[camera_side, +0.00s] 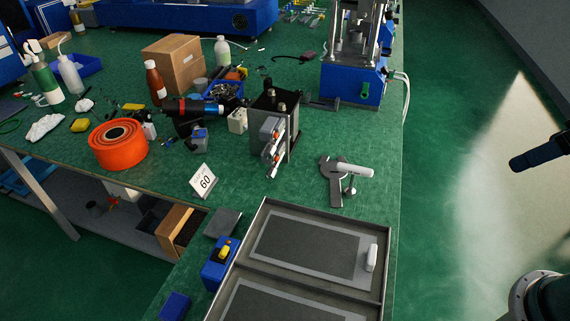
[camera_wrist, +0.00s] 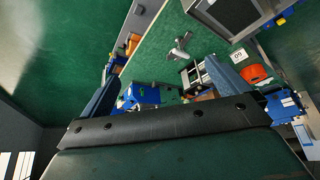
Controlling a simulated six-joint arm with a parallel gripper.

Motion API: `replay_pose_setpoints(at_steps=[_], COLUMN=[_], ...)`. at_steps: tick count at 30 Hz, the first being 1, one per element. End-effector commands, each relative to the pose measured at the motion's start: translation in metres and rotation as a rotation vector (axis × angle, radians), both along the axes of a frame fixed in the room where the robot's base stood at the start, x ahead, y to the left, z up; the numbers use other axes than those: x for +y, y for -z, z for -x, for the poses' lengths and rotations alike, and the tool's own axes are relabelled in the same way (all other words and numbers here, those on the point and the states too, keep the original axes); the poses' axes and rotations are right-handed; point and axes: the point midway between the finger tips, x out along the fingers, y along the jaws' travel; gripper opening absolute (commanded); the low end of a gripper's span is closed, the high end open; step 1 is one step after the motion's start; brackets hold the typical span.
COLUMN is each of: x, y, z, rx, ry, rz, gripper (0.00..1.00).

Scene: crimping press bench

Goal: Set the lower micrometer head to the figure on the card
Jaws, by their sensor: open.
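The white card (camera_side: 204,181) stands on the green bench in the side view and reads 60; the small print above is too small to read. It shows upside down in the wrist view (camera_wrist: 238,55). A dark block (camera_side: 262,112) right of the card's far side carries two micrometer heads, an upper one (camera_side: 270,127) and a lower one (camera_side: 273,155). Their scales are too small to read. In the wrist view the block (camera_wrist: 194,76) is partly hidden by my finger. My gripper (camera_wrist: 163,70) is open and empty, well away from the block.
A grey two-part tray (camera_side: 262,262) lies at the front. A grey tool with a white handle (camera_side: 345,172) lies between tray and block. An orange roll (camera_side: 118,145) and bottles stand left. A blue-based press (camera_side: 352,82) stands behind. Bare bench lies right of the block.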

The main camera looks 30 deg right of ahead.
Motion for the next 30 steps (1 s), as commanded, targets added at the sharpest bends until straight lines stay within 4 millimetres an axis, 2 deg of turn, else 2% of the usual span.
replay_pose_setpoints(at_steps=[2,10,17,30], x=[0.0,0.0,0.003,0.027], y=[0.0,-0.003,-0.011,-0.013], z=[0.001,-0.009,-0.042,-0.138], rx=[0.0,0.004,0.012,0.009], ry=[0.003,0.02,0.094,0.305], rz=[-0.001,-0.007,-0.034,-0.08], gripper=[0.98,0.45,0.45,0.45])
